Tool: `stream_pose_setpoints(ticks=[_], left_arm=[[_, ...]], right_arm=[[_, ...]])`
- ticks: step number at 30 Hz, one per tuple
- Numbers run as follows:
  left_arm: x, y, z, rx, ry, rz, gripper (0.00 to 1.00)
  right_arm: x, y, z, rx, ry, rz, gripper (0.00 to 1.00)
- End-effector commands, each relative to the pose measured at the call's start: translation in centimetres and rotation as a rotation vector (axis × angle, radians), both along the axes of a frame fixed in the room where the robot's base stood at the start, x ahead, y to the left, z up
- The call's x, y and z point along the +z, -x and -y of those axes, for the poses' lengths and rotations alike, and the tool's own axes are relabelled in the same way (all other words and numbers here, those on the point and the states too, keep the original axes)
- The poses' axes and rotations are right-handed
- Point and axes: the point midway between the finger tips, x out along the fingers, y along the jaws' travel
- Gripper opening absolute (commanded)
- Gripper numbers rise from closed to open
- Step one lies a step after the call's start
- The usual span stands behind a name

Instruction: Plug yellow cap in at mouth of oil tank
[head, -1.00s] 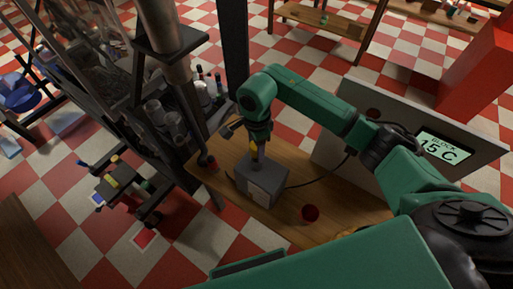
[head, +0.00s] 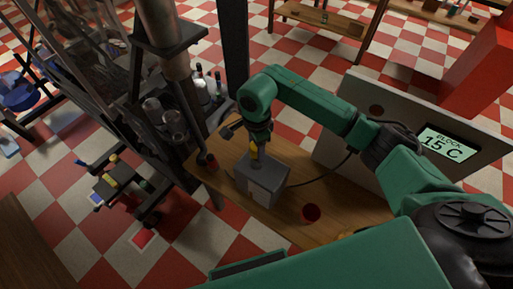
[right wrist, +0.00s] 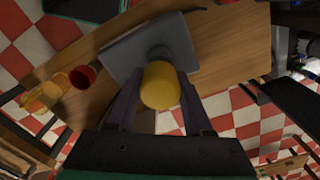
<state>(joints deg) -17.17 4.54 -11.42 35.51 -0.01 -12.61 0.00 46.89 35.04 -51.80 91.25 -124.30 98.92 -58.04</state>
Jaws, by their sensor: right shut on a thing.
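The oil tank (head: 262,182) is a grey box on the wooden bench, with a short neck on top. My right gripper (head: 256,146) points down over it and is shut on the yellow cap (head: 254,152). In the right wrist view the yellow cap (right wrist: 161,86) sits between the two dark fingers, and the tank's neck (right wrist: 158,53) shows just beyond its edge. The cap is right by the mouth and hides part of it. I cannot tell whether it touches or is inside. My left gripper is not in view.
A dark cable runs from the tank toward the panel. A dark metal frame with a pillar rises at the left.

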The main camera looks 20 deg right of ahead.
Motion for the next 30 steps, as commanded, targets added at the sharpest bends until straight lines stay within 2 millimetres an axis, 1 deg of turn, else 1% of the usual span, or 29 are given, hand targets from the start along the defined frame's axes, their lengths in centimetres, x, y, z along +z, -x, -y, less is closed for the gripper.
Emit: stream_pose_setpoints(ticks=[1, 16, 19, 20, 21, 22, 23, 30], left_arm=[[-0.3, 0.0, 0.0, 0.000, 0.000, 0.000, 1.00], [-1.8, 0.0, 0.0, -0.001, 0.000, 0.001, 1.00], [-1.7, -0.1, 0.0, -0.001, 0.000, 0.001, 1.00], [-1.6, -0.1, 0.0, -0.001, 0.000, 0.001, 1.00], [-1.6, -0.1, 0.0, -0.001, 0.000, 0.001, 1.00], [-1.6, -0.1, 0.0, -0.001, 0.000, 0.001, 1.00], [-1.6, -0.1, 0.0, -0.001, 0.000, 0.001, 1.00], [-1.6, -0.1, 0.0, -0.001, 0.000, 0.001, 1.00]], right_arm=[[-0.3, 0.0, 0.0, 0.000, 0.000, 0.000, 0.02], [-1.8, 0.0, 0.0, -0.001, 0.000, -0.001, 0.02], [-1.7, 0.0, 0.0, -0.001, 0.000, -0.001, 0.02], [-1.7, 0.0, 0.0, -0.001, 0.000, -0.001, 0.55], [-1.7, 0.0, 0.0, -0.001, 0.000, -0.001, 0.70], [-1.7, 0.0, 0.0, -0.001, 0.000, -0.001, 0.82], [-1.7, 0.0, 0.0, -0.001, 0.000, -0.001, 0.86], [-1.7, 0.0, 0.0, 0.000, 0.000, -0.001, 0.86]])
